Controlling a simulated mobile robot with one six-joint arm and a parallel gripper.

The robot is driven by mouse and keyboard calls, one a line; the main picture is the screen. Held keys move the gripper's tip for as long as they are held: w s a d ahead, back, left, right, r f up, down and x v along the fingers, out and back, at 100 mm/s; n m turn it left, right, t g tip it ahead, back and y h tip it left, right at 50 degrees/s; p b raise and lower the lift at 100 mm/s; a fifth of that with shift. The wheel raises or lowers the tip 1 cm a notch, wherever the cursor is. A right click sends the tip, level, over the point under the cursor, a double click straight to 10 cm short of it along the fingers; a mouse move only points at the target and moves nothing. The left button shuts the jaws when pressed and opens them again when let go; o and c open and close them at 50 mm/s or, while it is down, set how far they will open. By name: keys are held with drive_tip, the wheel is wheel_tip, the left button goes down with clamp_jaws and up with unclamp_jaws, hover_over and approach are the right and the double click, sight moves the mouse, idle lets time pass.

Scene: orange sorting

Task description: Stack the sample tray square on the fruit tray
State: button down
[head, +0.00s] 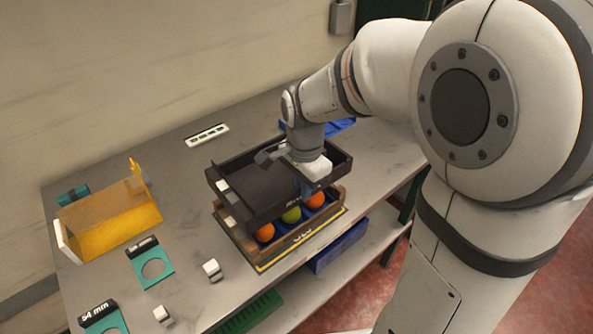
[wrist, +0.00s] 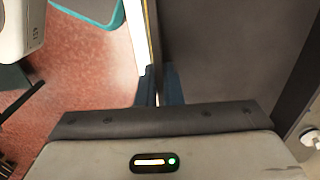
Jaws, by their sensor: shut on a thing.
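The black sample tray (head: 258,190) is over the wooden fruit tray (head: 250,246) in the head view. It looks shifted toward the back left of the fruit tray. Oranges (head: 265,233) and a yellow-green fruit (head: 292,215) show below its front edge. I cannot tell whether the two trays touch. My gripper (head: 306,184) points down at the right part of the sample tray and is shut on its wall. In the wrist view the sample tray's dark surface (wrist: 225,55) fills the right side, beside my blue fingers (wrist: 160,86).
A yellow angled stand (head: 110,217) is at the table's left. Teal holders (head: 153,268) and small white blocks (head: 212,270) lie left of the trays. A blue bin (head: 338,248) and a green crate (head: 250,312) are below the tabletop's front edge.

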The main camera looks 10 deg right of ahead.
drive_tip(key=shift+s+a+f+b, duration=0.1)
drive_tip(key=shift+s+f+b, duration=0.05)
drive_tip(key=shift+f+b, duration=0.95)
drive_tip(key=shift+f, duration=0.3)
drive_tip(key=shift+f+b, duration=0.8)
drive_tip(key=shift+f, duration=0.25)
drive_tip(key=shift+f+b, duration=0.35)
drive_tip(key=shift+f, duration=0.1)
drive_tip(key=c, duration=1.1)
unclamp_jaws()
